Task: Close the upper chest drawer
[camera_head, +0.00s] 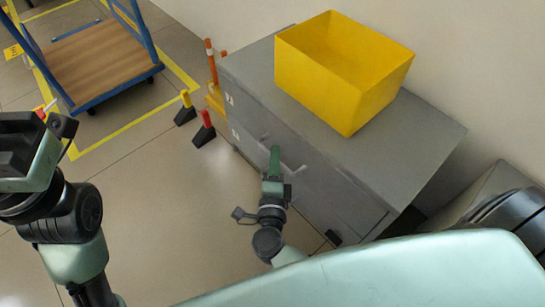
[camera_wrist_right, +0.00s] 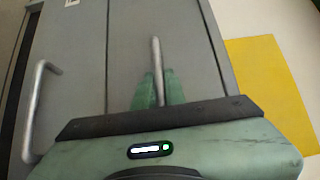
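The grey chest (camera_head: 345,165) stands against the wall, its front with bar handles facing my right arm. Its upper drawer's front shows only at a steep angle, so how far it stands out is unclear. My right gripper (camera_head: 274,158) is at this front. In the right wrist view its two green fingers (camera_wrist_right: 159,91) lie close on both sides of a bar handle (camera_wrist_right: 157,55), with no clear gap. Another bar handle (camera_wrist_right: 36,110) is on the panel to the left there. My left gripper (camera_head: 22,150) is at the left edge, away from the chest; its fingers cannot be made out.
A yellow bin (camera_head: 350,105) stands on the chest top. A blue-framed cart (camera_head: 95,60) stands at the back left inside yellow floor lines. Small wedge-shaped posts (camera_head: 204,130) and orange-and-white posts (camera_head: 210,60) stand near the chest's far end.

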